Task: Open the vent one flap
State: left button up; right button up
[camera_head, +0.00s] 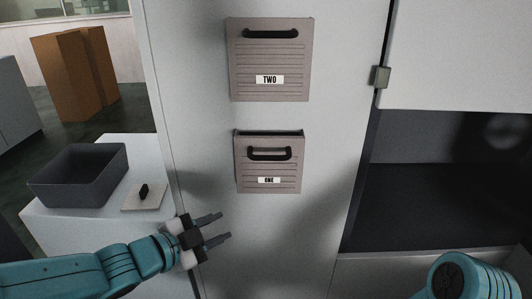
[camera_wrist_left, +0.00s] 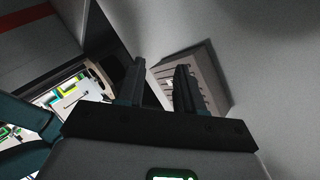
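The vent one flap (camera_head: 268,170) is a grey-brown slatted panel with a black handle and a "ONE" label, on the pale cabinet front. Its top edge leans out from the cabinet, with a dark gap behind it, so it is tilted partly open. My left gripper (camera_head: 221,228) is below and left of the flap, apart from it, fingers spread and empty. In the left wrist view the open fingers (camera_wrist_left: 157,88) show, with a slatted vent panel (camera_wrist_left: 205,75) behind the right finger. My right gripper is not in view; only part of a teal arm shows at bottom right.
The vent two flap (camera_head: 269,60), labelled "TWO", sits shut above. At left a white table (camera_head: 60,230) holds a dark grey bin (camera_head: 78,176) and a small plate (camera_head: 143,196) with a black knob. An open dark shelf bay (camera_head: 440,200) is at right.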

aim_at(264, 160)
pick_arm(q)
jog(key=s+r+m+h, duration=0.1)
jog(key=s+r+m, duration=0.1)
jog(key=r+m, duration=0.45)
jog(key=s+r+m+h, duration=0.1)
jog(key=s+r+m, duration=0.2)
jog(key=r, duration=0.6)
jog(key=shift+n, duration=0.25)
jog(key=x, duration=1)
jog(key=r+x, duration=0.1)
jog(key=x, duration=0.4)
jog(key=shift+w+d+f, duration=0.1)
jog(key=shift+w+f, duration=0.05)
jog(key=shift+w, duration=0.45)
grip_shut()
